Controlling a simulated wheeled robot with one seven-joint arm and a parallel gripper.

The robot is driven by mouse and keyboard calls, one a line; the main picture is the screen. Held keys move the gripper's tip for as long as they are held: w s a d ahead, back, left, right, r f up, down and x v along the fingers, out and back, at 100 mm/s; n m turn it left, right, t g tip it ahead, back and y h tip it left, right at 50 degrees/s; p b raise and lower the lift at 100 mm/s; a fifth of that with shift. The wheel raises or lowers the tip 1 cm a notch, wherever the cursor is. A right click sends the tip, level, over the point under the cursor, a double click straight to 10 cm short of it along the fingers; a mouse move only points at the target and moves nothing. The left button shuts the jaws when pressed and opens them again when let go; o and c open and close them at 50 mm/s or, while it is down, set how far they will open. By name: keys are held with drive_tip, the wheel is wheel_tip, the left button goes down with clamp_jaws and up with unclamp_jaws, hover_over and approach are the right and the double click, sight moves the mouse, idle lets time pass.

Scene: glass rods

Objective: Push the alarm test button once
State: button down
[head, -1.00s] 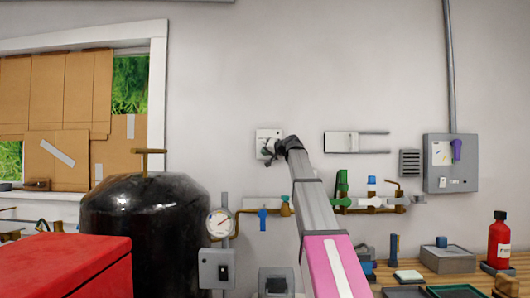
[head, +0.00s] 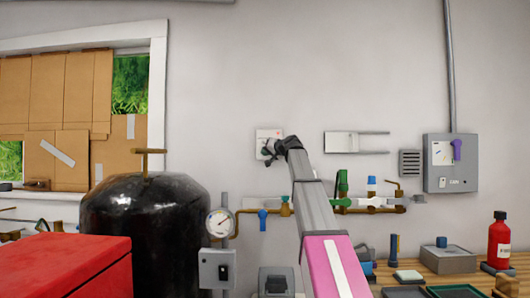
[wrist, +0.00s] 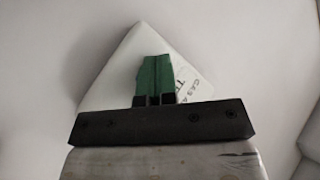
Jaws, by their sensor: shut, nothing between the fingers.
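A white alarm box (head: 264,135) is fixed to the wall, left of the middle in the head view. In the wrist view the box (wrist: 112,75) looks tilted, with partly hidden dark lettering on its face. My gripper (head: 267,152) is at the front of the box. In the wrist view its green fingertips (wrist: 155,62) are together, with nothing between them, and overlap the box face. The test button cannot be made out; the fingers may cover it. I cannot tell whether the fingertips touch the box.
A white bracket with two rods (head: 352,142) is on the wall to the right. Below are pipes with valves (head: 368,205) and a pressure gauge (head: 220,222). A black tank (head: 145,230) and red box (head: 65,265) stand left.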

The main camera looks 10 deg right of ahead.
drive_tip(key=shift+s+a, duration=0.15)
drive_tip(key=shift+s, duration=0.7)
drive_tip(key=shift+s, duration=0.1)
drive_tip(key=s, duration=0.2)
drive_tip(key=s+a, duration=0.1)
drive_tip(key=s, duration=0.1)
drive_tip(key=shift+s, duration=0.35)
drive_tip(key=shift+s, duration=0.1)
idle(0.7)
